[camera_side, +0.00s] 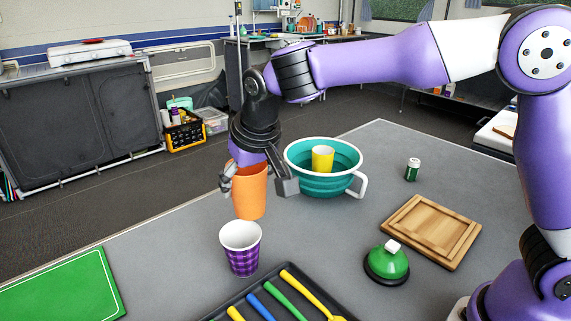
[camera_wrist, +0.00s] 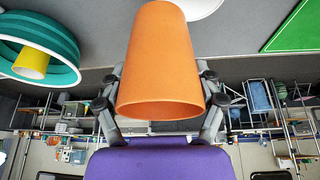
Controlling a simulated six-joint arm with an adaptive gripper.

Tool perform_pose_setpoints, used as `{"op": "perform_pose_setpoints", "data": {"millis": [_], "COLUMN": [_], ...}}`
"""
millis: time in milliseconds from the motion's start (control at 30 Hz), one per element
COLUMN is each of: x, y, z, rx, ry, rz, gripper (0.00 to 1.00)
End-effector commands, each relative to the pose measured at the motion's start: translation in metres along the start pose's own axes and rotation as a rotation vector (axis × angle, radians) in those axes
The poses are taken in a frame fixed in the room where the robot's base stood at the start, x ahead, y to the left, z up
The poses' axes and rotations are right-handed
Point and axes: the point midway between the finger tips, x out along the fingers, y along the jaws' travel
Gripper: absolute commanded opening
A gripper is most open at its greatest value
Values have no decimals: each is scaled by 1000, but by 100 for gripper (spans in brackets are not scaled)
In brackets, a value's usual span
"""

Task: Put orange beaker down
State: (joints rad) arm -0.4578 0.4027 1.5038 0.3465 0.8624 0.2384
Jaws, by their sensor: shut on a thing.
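The orange beaker (camera_side: 251,194) is between the fingers of my gripper (camera_side: 256,183), which is shut on it. It looks roughly upright in the side view, behind the purple checked cup (camera_side: 242,252). Whether its base touches the table cannot be told for sure. In the wrist view the orange beaker (camera_wrist: 160,62) fills the middle, with my gripper (camera_wrist: 160,92) fingers on both sides of it. The part of the beaker's top under my wrist is hidden in the side view.
A teal colander (camera_side: 300,180) holding a yellow cup (camera_side: 322,158) stands just right of my gripper. A black tray (camera_side: 262,279) of cutlery, green bell (camera_side: 387,263), wooden board (camera_side: 432,230), green can (camera_side: 412,170) and green mat (camera_side: 65,290) lie around. Grey table left of the beaker is bare.

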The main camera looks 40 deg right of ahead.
Motion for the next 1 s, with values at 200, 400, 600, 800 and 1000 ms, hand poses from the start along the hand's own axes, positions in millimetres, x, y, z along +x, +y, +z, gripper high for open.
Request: {"op": "perform_pose_setpoints", "data": {"millis": [200, 400, 600, 800, 1000], "x": [45, 79, 94, 121, 126], "y": [42, 71, 80, 79, 78], "z": [-19, -34, -37, -25, -23], "rx": [10, 5, 1, 0, 0], "ry": [-4, -3, -3, -3, 0], "rz": [5, 3, 1, 1, 0], "gripper": [38, 38, 38, 38, 38]}}
